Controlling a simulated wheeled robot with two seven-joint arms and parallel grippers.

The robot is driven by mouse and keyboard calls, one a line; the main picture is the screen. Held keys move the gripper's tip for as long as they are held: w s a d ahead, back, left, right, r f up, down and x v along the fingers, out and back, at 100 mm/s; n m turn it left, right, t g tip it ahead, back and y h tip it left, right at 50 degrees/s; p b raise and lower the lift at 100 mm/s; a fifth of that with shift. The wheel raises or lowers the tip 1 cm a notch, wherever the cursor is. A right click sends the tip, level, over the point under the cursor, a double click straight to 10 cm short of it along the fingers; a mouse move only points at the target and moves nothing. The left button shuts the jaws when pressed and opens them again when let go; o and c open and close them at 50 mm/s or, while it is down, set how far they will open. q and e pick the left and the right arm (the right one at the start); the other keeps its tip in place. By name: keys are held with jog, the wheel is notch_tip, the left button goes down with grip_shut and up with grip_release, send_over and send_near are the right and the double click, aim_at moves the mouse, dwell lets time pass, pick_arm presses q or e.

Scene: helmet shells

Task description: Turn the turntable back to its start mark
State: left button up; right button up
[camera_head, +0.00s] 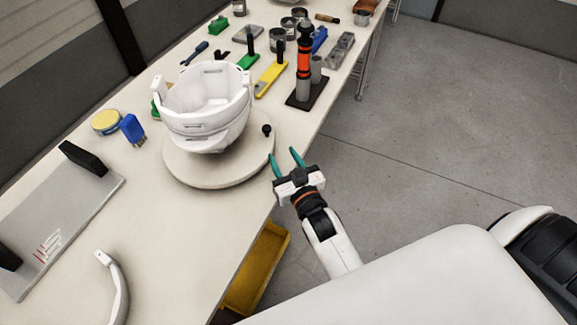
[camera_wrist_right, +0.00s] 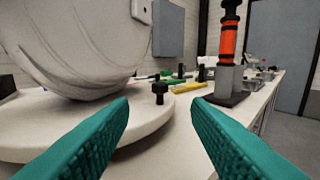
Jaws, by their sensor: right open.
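The turntable (camera_head: 185,170) is a round off-white disc on the table, near its right edge. A black knob (camera_head: 266,129) stands up near the disc's right rim; it also shows in the right wrist view (camera_wrist_right: 160,90). A white helmet shell (camera_head: 207,100) sits on the disc and hides much of its top. My right gripper (camera_head: 286,158) is open and empty beside the disc's right edge, short of the knob. In the right wrist view the knob appears between the two teal fingers, farther ahead and not touched. My left gripper is not in view. I cannot make out a start mark.
A black and orange tool on a stand (camera_head: 304,80) is beyond the turntable. Blue brush (camera_head: 132,129) and yellow tin (camera_head: 107,121) lie left of it. A grey plate fixture (camera_head: 62,215) and white curved band (camera_head: 116,285) are nearer. A yellow bin (camera_head: 258,270) sits below the table edge.

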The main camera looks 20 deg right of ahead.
jog(key=shift+s, duration=1.3)
